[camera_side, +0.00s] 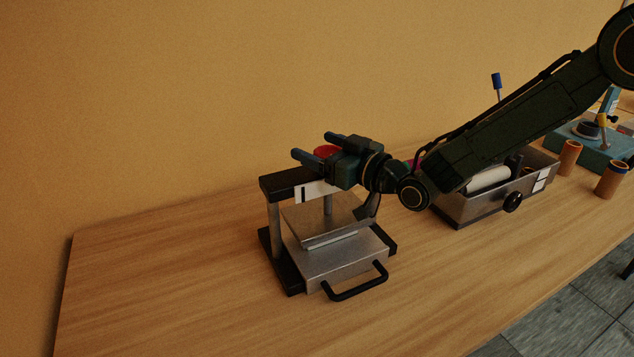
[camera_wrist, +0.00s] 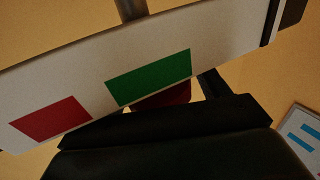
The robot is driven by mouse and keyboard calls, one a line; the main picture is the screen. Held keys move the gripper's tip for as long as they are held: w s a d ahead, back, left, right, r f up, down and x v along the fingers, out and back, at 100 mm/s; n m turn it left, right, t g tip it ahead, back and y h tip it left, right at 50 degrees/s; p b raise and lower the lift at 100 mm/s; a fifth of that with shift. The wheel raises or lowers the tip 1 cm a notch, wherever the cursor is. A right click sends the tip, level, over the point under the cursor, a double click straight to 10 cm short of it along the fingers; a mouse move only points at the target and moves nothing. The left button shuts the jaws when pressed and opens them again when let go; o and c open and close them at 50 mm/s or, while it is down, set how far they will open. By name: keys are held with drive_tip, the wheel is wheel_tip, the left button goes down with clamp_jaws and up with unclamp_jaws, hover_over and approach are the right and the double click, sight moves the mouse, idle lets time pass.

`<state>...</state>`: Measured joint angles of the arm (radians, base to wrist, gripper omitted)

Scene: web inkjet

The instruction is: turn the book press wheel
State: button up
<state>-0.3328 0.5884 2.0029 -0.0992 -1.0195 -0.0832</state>
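The book press has a black top beam (camera_side: 277,186) on grey posts, with a grey plate (camera_side: 302,222) under it. Its red wheel (camera_side: 327,151) sits above the beam and is partly hidden by my gripper. My gripper (camera_side: 312,148) is level with the wheel, and its two fingers are spread apart with red showing between them. I cannot tell whether they touch the wheel. In the wrist view, a pale panel with a red patch (camera_wrist: 50,120) and a green patch (camera_wrist: 150,77) fills much of the picture. Dark shapes cover the bottom, and the fingertips cannot be made out.
A black handle (camera_side: 356,284) sticks out of the press's silver base toward the front. To the right, a metal tray machine (camera_side: 461,211) with a white roller stands near my arm, with brown cylinders (camera_side: 610,180) beyond. The table's left and front parts are clear.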

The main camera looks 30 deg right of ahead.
drive_tip(key=shift+s, duration=0.15)
drive_tip(key=v, duration=1.3)
drive_tip(key=shift+s, duration=0.2)
idle(0.4)
drive_tip(key=shift+s+r, duration=0.1)
drive_tip(key=shift+r, duration=0.1)
idle(0.6)
